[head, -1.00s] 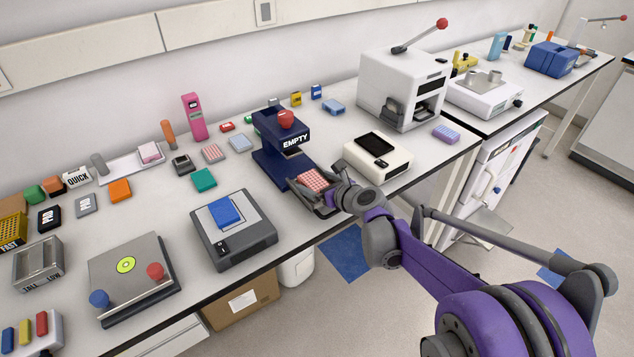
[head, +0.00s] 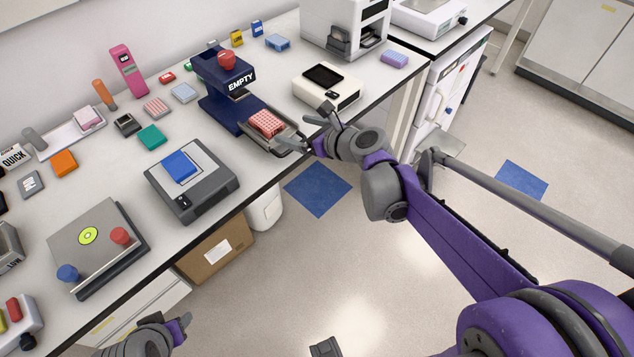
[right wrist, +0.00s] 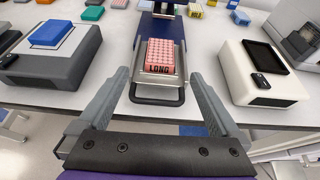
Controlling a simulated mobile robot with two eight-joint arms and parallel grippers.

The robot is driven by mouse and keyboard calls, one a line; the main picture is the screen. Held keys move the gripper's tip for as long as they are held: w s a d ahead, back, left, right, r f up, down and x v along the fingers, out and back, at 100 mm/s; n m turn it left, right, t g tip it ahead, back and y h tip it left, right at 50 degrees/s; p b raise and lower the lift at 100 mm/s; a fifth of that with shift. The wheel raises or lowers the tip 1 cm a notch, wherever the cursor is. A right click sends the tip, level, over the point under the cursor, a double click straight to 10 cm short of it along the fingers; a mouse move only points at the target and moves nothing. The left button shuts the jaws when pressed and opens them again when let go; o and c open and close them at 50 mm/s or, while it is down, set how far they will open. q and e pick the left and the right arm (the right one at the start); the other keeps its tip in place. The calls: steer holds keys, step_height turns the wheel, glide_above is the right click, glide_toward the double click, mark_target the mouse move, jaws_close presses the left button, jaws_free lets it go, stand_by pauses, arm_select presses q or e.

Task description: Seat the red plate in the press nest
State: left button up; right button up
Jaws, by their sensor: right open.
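The red plate (head: 267,123), a pink-red gridded block, lies on the pulled-out metal tray (head: 286,141) of the navy press (head: 229,91). The press has a red knob and an "EMPTY" label. In the right wrist view the plate (right wrist: 160,56) looks flat and roughly square to the tray, with "LONG" on its near face. How deep it sits is hidden. My right gripper (head: 308,128) is open and empty at the tray's front end, its fingers to either side of the tray handle in the right wrist view (right wrist: 160,90). My left gripper (head: 183,328) shows partly at the bottom edge.
A grey device with a blue block (head: 180,166) stands left of the press, and a cream device (head: 328,88) stands right of it. Small coloured blocks lie behind. The bench's front edge runs just under the tray; open floor lies in front.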

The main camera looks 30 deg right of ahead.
steer(key=s+a+f+n+g+h, duration=0.1)
steer(key=s+a+f+n+g, duration=0.2)
steer(key=s+n, duration=0.55)
steer(key=s+a+f+n+g, duration=0.2)
steer(key=s+a+f+n, duration=0.2)
steer(key=s+n, duration=0.45)
steer(key=s+d+f+n+g+h, duration=0.1)
steer(key=s+d+f+n, duration=0.1)
steer(key=s+n, duration=0.2)
steer(key=s+d+f+n+g+h, duration=0.1)
steer(key=s+n, duration=0.4)
steer(key=n, duration=0.5)
steer(key=shift+d+f+n+h, duration=0.35)
steer(key=shift+f+n+h, duration=0.05)
steer(key=shift+f+h, duration=0.45)
